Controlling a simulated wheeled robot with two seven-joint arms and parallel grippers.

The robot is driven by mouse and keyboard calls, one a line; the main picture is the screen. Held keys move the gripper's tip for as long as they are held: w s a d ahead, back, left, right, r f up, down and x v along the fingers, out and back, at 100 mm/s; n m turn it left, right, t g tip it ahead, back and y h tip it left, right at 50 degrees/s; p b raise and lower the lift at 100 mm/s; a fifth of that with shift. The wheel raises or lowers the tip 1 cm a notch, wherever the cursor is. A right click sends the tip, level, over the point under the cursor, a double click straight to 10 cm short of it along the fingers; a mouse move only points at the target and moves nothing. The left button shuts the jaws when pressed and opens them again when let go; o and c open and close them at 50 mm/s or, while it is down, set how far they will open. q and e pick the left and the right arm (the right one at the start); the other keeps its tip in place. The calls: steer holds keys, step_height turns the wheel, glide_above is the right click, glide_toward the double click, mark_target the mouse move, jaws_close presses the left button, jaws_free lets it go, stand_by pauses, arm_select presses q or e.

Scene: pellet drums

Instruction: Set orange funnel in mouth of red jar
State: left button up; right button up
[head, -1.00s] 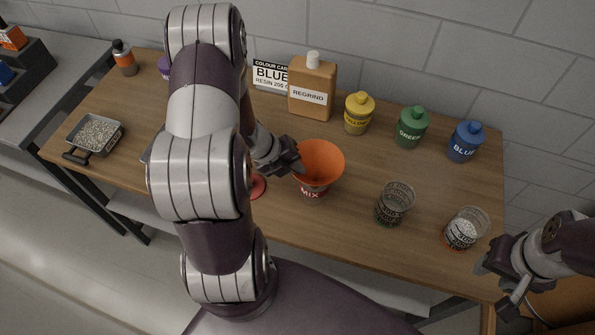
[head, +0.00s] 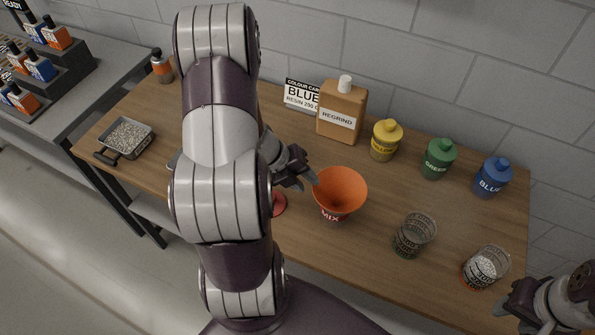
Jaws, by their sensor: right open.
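The orange funnel (head: 341,187) sits wide end up in the mouth of the jar labelled MIX (head: 333,216). The funnel covers most of the jar, so only its labelled front and a little of its side show. My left gripper (head: 309,177) is just up and left of the funnel's rim; its fingers look spread, with nothing between them. A small gap seems to lie between the fingers and the rim. My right gripper (head: 505,310) is open and empty at the lower right, by the table's front right corner.
A red round piece (head: 279,204) lies left of the jar, partly behind my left arm. Clear cups (head: 414,236) (head: 485,268) stand to the right. The REGRIND bottle (head: 342,111) and yellow (head: 385,140), green (head: 438,159) and blue (head: 491,177) bottles line the back. A pellet tray (head: 126,138) is at left.

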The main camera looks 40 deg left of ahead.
arm_select(q)
steer(key=s+d+r+n+g+y, duration=0.2)
steer(key=d+r+n, duration=0.35)
steer(key=n, duration=0.75)
steer(key=s+d+r+n+g+y, duration=0.1)
steer(key=s+d+r+n+y, duration=0.4)
steer(key=n, duration=0.9)
step_height(320, 180, down, 10)
steer(key=w+d+h+b, duration=0.1)
steer(key=w+h+b, duration=0.1)
steer(key=b, duration=0.7)
steer(key=shift+w+f, duration=0.25)
steer(key=shift+w, duration=0.1)
